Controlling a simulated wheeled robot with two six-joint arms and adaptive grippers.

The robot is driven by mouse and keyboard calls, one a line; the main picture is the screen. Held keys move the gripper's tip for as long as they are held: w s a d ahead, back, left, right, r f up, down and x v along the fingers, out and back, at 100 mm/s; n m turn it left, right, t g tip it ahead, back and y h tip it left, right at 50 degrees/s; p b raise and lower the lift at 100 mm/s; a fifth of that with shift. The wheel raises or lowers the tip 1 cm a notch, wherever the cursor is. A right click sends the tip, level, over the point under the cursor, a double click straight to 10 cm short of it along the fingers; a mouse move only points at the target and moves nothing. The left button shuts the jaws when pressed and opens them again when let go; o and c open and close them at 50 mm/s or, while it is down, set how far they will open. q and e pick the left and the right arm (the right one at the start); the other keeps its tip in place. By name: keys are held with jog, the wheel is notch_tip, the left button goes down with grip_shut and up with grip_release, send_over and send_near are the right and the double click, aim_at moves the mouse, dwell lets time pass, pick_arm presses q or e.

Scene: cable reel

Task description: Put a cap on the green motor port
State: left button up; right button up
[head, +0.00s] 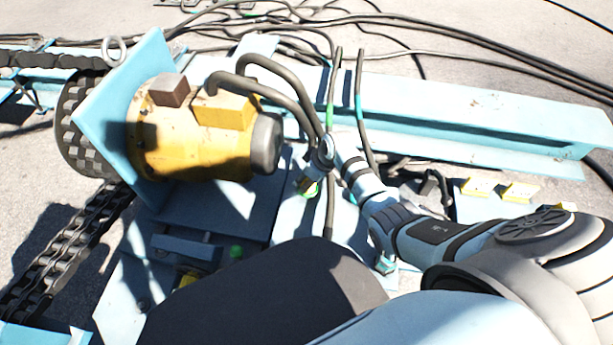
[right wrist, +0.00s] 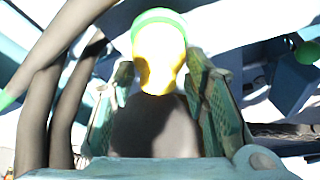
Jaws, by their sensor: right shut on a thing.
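The yellow motor (head: 190,145) lies on the blue frame at the left of the head view, with a dark end. My right gripper (head: 313,180) is to the right of the motor and points down. It is shut on a green-and-yellow piece (head: 312,189), which looks like a cap. In the right wrist view the piece (right wrist: 160,60) sits between the fingers (right wrist: 160,95), green at its far end, with a dark part below it. A small green round thing (head: 236,252) is on the frame below the motor, perhaps a port. My left gripper is not in view.
Two thick dark hoses (head: 280,80) arch from the motor's yellow box down beside my right gripper. Upright green-banded cables (head: 359,100) stand close by. A blue beam (head: 450,115) runs behind. Yellow blocks (head: 518,192) lie at the right. A chain (head: 60,255) runs at the left.

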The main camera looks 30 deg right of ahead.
jog(key=o, duration=1.5)
jog(key=shift+c, duration=0.2)
jog(key=v, duration=1.2)
